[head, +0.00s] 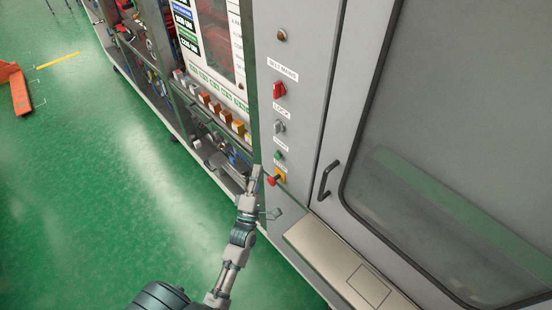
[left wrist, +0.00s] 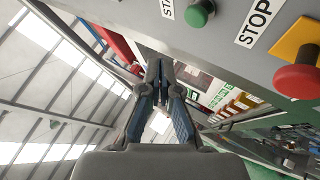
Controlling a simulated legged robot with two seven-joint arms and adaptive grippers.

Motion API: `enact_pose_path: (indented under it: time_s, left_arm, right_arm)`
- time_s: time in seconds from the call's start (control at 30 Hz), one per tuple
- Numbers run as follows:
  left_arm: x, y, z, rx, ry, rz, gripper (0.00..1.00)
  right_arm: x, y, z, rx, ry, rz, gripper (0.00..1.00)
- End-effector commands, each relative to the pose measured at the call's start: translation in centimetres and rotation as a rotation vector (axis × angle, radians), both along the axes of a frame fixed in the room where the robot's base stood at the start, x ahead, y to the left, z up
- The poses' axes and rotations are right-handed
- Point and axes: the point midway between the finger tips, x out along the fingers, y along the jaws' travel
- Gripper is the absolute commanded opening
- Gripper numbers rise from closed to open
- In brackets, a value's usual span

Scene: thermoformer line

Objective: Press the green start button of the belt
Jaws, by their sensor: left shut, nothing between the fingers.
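The green start button (head: 279,156) sits on the grey control panel (head: 297,130), above a red mushroom button (head: 273,181) on a yellow plate. In the left wrist view the green button (left wrist: 198,14) is at the top edge, between a partly cut-off START label (left wrist: 167,9) and a STOP label (left wrist: 258,22). My left gripper (head: 256,170) is shut and empty, just left of the panel's lower buttons. In the left wrist view its fingers (left wrist: 160,66) point below and left of the green button, with no contact seen. My right gripper is in neither view.
The red mushroom button (left wrist: 298,81) also stands out in the left wrist view. A red rotary switch (head: 279,90) and a door handle (head: 328,180) protrude nearby. A metal ledge (head: 330,255) lies below. Open green floor (head: 90,200) is at left.

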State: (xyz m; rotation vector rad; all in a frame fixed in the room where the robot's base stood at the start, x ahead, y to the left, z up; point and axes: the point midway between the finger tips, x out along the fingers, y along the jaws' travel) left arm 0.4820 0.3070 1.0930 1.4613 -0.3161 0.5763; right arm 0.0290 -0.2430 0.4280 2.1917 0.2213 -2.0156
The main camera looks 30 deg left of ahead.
Motion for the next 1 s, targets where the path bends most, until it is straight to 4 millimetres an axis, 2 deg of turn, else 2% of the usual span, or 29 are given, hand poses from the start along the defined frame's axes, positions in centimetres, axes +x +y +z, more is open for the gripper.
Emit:
enact_pose_path:
  time_s: [0.2,0.4,1.0]
  left_arm:
    - [2.6,-1.0,0.0,0.0,-0.001,0.001,0.0]
    - [3.8,-1.6,0.0,0.0,0.0,0.0,0.0]
    - [4.0,-1.6,0.0,0.001,0.0,0.001,0.0]
  right_arm:
    - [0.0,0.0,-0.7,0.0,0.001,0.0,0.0]
    - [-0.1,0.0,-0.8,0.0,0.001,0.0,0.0]
    - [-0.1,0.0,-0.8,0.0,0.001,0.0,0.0]
